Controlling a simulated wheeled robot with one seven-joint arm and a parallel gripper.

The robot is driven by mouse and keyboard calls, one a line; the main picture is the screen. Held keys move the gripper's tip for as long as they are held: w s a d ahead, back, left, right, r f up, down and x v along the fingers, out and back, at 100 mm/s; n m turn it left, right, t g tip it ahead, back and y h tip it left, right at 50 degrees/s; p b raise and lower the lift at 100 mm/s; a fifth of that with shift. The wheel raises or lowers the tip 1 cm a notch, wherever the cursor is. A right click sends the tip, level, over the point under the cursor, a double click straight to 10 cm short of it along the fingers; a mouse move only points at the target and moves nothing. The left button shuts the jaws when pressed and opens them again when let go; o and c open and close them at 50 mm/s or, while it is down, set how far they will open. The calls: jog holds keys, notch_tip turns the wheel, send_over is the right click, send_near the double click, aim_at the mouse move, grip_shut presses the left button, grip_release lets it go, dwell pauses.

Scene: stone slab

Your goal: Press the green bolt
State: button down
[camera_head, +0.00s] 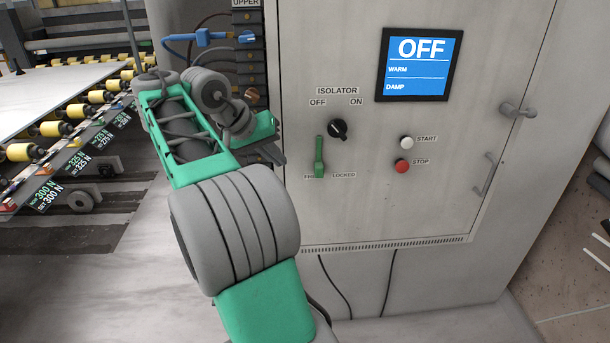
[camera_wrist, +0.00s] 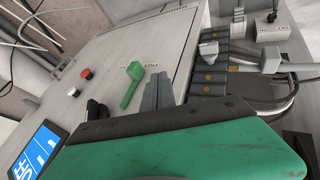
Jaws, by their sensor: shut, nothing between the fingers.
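The green bolt (camera_head: 319,157) is on the grey cabinet door, below the ISOLATOR dial, above a label that reads LOCKED on its right; the left word is hard to read. It stands upright in the head view. The green bolt also shows in the wrist view (camera_wrist: 131,90), just left of the finger tips. My gripper (camera_head: 279,158) is left of the bolt in the head view, with a small gap between them. Its grey fingers (camera_wrist: 157,91) are shut and empty in the wrist view. I see no contact with the bolt.
The black isolator dial (camera_head: 337,129) sits above and right of the bolt. A white START button (camera_head: 407,142) and red STOP button (camera_head: 402,166) are further right. The screen (camera_head: 418,65) reads OFF. A column with a blue fitting (camera_head: 205,38) stands left of the door.

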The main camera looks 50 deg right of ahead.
aim_at(305, 167)
jog(key=b+x, duration=0.1)
jog(key=x, duration=0.5)
jog(key=shift+s+f+b, duration=0.1)
jog(key=shift+b, duration=0.2)
jog(key=s+d, duration=0.2)
jog(key=shift+s+d+r, duration=0.2)
jog(key=shift+s+r, duration=0.1)
jog(key=shift+s, duration=0.1)
jog(key=shift+d+f, duration=0.1)
